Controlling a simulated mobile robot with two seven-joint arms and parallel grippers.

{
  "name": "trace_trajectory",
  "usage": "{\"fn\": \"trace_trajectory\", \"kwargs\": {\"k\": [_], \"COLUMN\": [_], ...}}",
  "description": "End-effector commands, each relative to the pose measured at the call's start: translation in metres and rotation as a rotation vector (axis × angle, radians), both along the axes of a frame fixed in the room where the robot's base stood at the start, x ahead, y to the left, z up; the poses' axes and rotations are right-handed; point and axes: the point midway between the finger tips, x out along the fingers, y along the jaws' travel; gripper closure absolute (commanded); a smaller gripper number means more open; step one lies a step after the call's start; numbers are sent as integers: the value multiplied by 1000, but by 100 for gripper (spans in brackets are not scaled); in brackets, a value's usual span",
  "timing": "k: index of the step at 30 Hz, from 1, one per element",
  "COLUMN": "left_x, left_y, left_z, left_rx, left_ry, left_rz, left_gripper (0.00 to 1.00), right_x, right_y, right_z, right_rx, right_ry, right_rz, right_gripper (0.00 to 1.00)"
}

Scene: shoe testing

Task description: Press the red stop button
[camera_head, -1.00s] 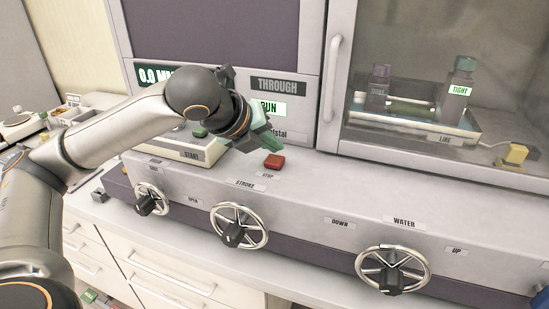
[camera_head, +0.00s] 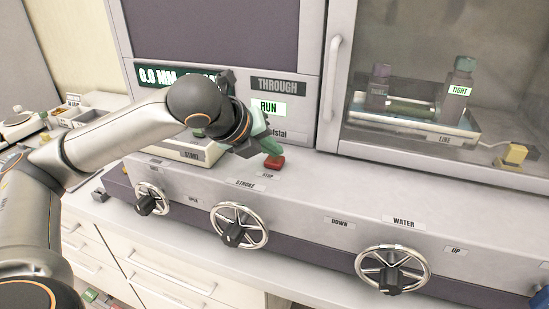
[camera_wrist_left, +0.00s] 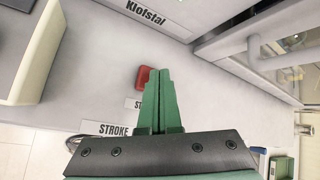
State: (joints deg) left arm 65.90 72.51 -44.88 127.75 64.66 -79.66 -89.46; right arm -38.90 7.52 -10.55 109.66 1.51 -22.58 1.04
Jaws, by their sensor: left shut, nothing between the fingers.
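The red stop button (camera_head: 273,163) sits on the grey top of the machine, just behind the STOP label (camera_head: 268,175). My left gripper (camera_head: 278,152) has green fingers, shut with nothing between them. In the head view its fingertips overlap the top of the red button; I cannot tell whether they touch it. In the left wrist view the closed fingertips (camera_wrist_left: 160,72) lie just right of the button (camera_wrist_left: 145,77) and hide part of it. My right gripper is not in view.
Handwheels, one (camera_head: 240,227) under the STROKE label, line the machine's front. A START-labelled unit (camera_head: 190,152) stands left of the button. A lit RUN sign (camera_head: 268,108) is on the panel behind. A glass cabinet (camera_head: 430,70) stands right. The top right of the button is clear.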

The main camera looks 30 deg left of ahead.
Motion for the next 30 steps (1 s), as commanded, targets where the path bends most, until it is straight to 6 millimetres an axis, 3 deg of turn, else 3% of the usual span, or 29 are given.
{"fn": "trace_trajectory", "kwargs": {"k": [30], "left_x": [0], "left_y": [0], "left_z": [-10], "left_rx": [0], "left_ry": [2], "left_rz": [-1], "left_gripper": [100], "right_x": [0], "right_y": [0], "right_z": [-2], "right_rx": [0], "right_ry": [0], "right_rz": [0], "right_gripper": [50]}}
